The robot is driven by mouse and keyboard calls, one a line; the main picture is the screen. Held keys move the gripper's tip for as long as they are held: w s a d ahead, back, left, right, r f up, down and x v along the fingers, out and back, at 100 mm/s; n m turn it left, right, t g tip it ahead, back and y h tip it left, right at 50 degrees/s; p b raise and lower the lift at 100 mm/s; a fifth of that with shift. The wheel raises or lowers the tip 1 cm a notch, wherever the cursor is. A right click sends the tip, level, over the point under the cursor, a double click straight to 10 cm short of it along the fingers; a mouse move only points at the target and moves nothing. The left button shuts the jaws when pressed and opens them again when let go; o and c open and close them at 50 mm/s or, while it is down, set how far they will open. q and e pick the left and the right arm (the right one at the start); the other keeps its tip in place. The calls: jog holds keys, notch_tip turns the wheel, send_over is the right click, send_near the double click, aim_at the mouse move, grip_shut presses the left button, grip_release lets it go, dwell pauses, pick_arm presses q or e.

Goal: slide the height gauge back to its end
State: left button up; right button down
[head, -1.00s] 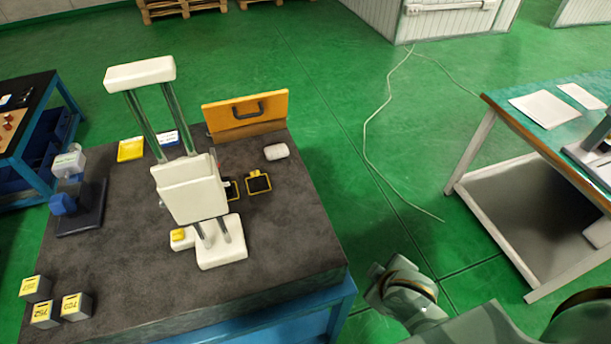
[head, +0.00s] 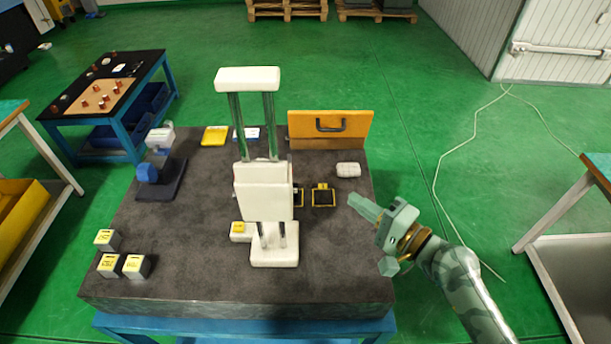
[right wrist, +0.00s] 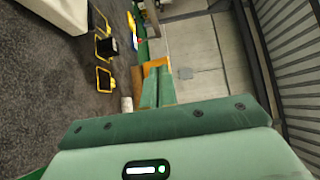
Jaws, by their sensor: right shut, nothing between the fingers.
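The height gauge (head: 264,190) stands upright on the dark granite table (head: 190,265). It has a white base, two metal columns, a white top block and a white carriage partway up the columns. In the right wrist view a white part at the top left edge (right wrist: 62,12) seems to belong to it. My right gripper (head: 356,204) is shut and empty, over the table's right edge, to the right of the gauge and apart from it. In the right wrist view its closed fingers (right wrist: 158,86) point away from the camera. My left gripper is not in view.
An orange case with a handle (head: 350,128) stands at the table's back right. Marked blocks (head: 135,266) sit front left. The table's front middle is clear.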

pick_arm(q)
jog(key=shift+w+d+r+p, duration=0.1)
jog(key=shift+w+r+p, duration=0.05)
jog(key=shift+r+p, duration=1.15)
pick_arm(e)
jog(key=s+a+x, duration=0.2)
jog(key=x, duration=1)
jog(key=shift+w+a, duration=0.25)
jog(key=shift+w, duration=0.05)
jog(key=shift+r, duration=0.15)
